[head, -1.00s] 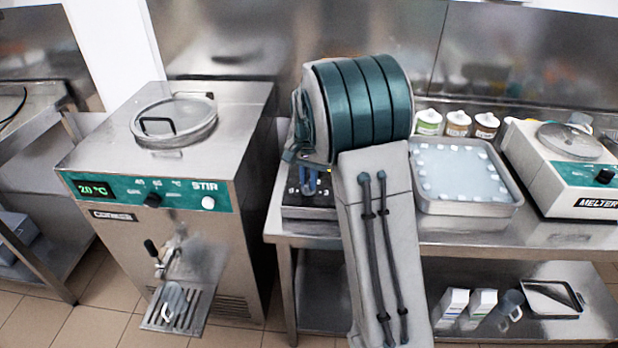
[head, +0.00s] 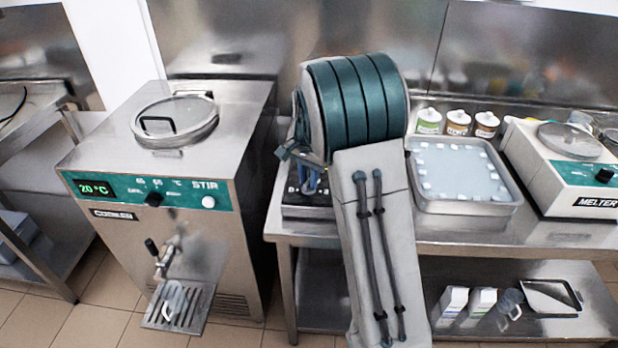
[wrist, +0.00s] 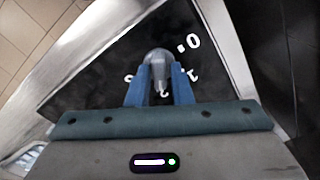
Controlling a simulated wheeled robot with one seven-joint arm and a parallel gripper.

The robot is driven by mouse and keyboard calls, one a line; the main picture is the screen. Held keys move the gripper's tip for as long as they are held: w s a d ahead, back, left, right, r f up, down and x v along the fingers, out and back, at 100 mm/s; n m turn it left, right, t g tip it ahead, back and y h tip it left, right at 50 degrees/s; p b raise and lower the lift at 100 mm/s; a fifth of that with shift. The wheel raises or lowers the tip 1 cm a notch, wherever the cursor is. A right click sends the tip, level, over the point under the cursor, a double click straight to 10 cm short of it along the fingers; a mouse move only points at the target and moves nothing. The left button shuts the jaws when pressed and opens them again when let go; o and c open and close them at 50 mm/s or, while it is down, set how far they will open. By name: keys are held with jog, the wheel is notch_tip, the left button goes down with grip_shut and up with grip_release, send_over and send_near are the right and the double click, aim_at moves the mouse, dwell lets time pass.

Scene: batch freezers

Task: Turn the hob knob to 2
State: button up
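The hob's black panel (wrist: 95,70) fills the middle of the wrist view, with white numerals around a grey knob (wrist: 158,60). The 0 and the 1 are readable to the right of the knob; the marks below it are partly covered by the knob and fingers. My gripper (wrist: 160,76) has its two blue fingers on either side of the knob, seemingly touching it. The knob's narrow end points down the picture between the fingers. In the head view my arm hides most of the hob (head: 305,205), and the knob cannot be made out.
The cooker machine (head: 150,215) stands left of the bench. Right of my arm are a metal tray (head: 468,207) with pale contents, several small tubs (head: 457,122) and the melter (head: 570,175). Cartons and a jug sit on the lower shelf (head: 540,325).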

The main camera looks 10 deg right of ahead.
jog(key=shift+o, duration=0.8)
notch_tip(320, 180, up, 14)
jog(key=shift+f, duration=0.1)
jog(key=s+f+n+t, duration=0.1)
jog(key=s+f+n, duration=0.1)
jog(key=s, duration=0.7)
jog(key=s+f+n+t, duration=0.1)
jog(key=s+n, duration=0.3)
jog(key=s, duration=0.6)
jog(key=s+f+n+t, duration=0.1)
jog(key=s+f+n, duration=0.1)
jog(key=s, duration=0.7)
jog(key=shift+s+f+n, duration=0.25)
jog(key=shift+f+n, duration=0.05)
jog(key=shift+n, duration=0.5)
